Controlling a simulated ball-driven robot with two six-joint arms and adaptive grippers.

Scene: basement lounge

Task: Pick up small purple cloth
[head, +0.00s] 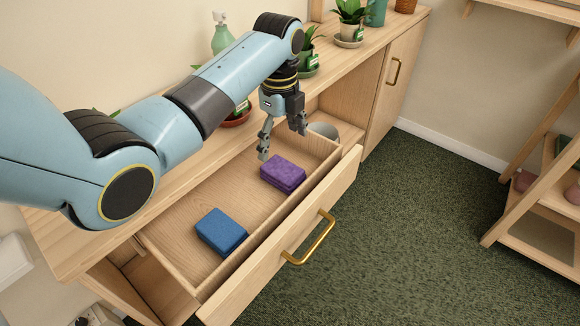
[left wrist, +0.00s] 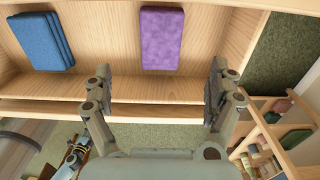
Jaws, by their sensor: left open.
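The small purple cloth (head: 283,174) lies folded flat in the open drawer (head: 180,235), toward its right end. It also shows in the left wrist view (left wrist: 161,38), at the top centre. My left gripper (head: 283,142) is open and empty, just above and behind the cloth in the head view. In the left wrist view my left gripper (left wrist: 160,95) has its fingers spread wide, with the cloth beyond the gap between them and apart from them.
A folded blue cloth (head: 221,231) lies in the same drawer, left of the purple one. The drawer front has a brass handle (head: 310,238). Potted plants (head: 349,20) and a green spray bottle (head: 222,38) stand on the cabinet top. A grey round container (head: 323,131) is near the drawer's far end.

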